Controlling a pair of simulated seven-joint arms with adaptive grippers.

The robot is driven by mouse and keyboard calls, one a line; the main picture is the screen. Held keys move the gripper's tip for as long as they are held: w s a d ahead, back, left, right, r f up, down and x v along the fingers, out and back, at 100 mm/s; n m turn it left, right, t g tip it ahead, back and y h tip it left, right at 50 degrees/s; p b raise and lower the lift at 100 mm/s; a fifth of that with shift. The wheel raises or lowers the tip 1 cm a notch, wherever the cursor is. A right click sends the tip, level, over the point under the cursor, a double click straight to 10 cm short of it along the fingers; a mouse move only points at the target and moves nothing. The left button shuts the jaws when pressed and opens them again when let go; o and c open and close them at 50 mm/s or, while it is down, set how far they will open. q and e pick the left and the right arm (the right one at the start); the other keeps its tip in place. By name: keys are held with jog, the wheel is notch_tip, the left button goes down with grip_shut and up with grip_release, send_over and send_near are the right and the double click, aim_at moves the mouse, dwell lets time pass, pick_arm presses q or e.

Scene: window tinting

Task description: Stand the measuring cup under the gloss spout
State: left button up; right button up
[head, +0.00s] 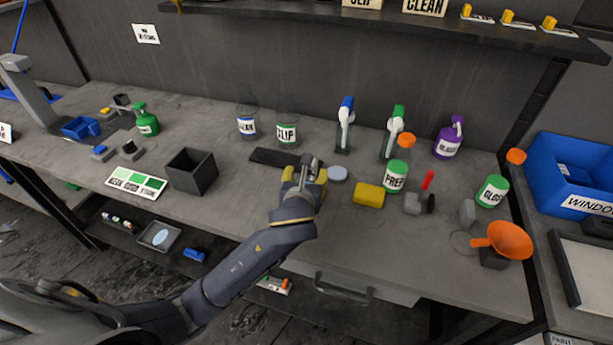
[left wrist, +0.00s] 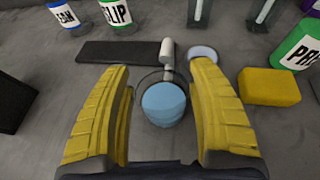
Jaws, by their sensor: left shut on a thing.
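My left gripper (head: 305,178) is over the middle of the bench, and its yellow fingers are on either side of a clear round cup with a light blue inside, which looks like the measuring cup (left wrist: 163,105). A grey stem (left wrist: 167,55) rises at its far side. In the head view the gripper mostly hides the cup. I cannot make out a separate spout. My right gripper is not in view.
A PREP bottle (head: 396,177), yellow sponge (head: 369,195), red-tipped tool (head: 428,179) and grey blocks lie between the gripper and the green bottle. An orange funnel (head: 508,240) is at the front right. A pale disc (head: 338,173) lies beside the gripper. The front bench edge is fairly clear.

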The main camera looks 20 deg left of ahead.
pick_arm(q)
jog(key=shift+f, duration=0.15)
jog(key=o, duration=1.3)
jog(key=shift+c, duration=0.2)
